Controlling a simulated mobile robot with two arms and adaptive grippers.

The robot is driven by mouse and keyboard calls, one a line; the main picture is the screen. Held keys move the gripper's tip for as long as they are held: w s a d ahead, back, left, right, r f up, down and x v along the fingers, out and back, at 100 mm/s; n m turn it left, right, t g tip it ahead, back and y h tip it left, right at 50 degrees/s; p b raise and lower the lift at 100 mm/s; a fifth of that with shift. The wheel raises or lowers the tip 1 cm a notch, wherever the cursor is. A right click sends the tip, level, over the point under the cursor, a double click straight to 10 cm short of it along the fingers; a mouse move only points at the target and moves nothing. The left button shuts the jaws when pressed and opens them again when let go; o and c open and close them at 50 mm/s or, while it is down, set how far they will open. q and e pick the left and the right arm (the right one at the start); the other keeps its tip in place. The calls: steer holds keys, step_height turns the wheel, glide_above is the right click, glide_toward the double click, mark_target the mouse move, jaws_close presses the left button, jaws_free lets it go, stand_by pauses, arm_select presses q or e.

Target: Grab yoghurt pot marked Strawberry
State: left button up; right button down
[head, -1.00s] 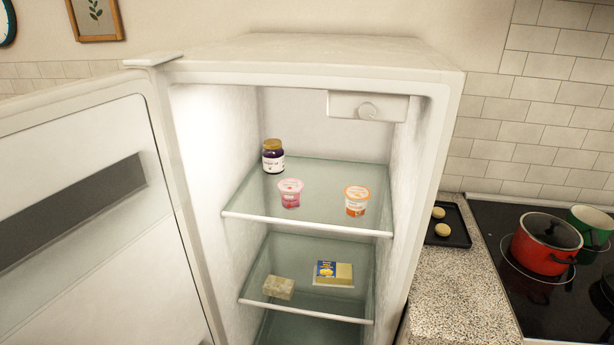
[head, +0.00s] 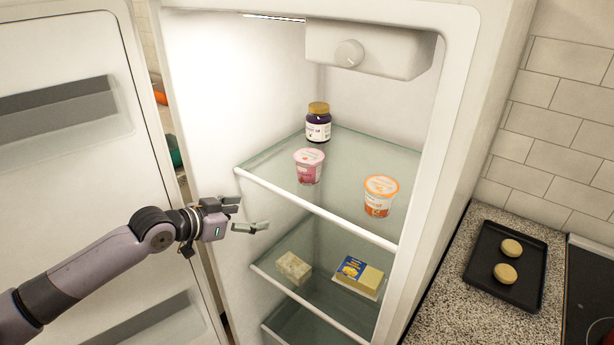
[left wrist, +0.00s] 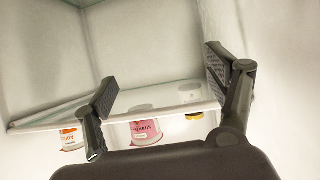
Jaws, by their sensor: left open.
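A pink yoghurt pot (head: 309,167) stands upright on the upper glass shelf of the open fridge, left of an orange-marked pot (head: 381,196). Its label is too small to read, but its pink colour fits Strawberry. My left gripper (head: 250,214) is open and empty, in front of the fridge, left of and lower than the pink pot, near the upper shelf's front edge. The left wrist view looks upside down; there the pink pot (left wrist: 146,128) shows between the open fingers, with the orange pot (left wrist: 70,138) to its left. My right gripper is not in view.
A dark jar with a gold lid (head: 318,124) stands behind the pink pot. The upper shelf's front edge (head: 315,208) lies between gripper and pots. A butter pack (head: 358,276) and a pale block (head: 294,268) sit on the shelf below. The fridge door (head: 70,180) stands open at left.

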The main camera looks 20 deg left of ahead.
arm_select(q)
steer(key=m+h+b, duration=0.1)
steer(key=h, duration=0.1)
glide_toward(306, 157)
steer(key=s+a, duration=0.4)
steer(key=s, duration=0.1)
steer(key=shift+t, duration=0.5)
steer(key=p+x, duration=0.1)
steer(key=x, duration=0.3)
steer(key=p+x, duration=0.1)
steer(key=x, duration=0.3)
steer(key=r+p+x, duration=0.1)
steer(key=x, duration=0.3)
steer(key=shift+d+p, duration=0.2)
steer(key=shift+p, duration=0.15)
steer(key=p+x, duration=0.1)
steer(key=x, duration=0.1)
steer(key=d+p+x, duration=0.1)
steer(key=x, duration=0.1)
steer(key=shift+w+d, duration=0.1)
steer(key=shift+d, duration=0.05)
steer(key=shift+w+f, duration=0.15)
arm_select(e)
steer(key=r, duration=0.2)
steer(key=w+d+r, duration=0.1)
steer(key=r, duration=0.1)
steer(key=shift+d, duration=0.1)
arm_select(q)
steer(key=shift+c, duration=0.5)
steer(key=c, duration=1.3)
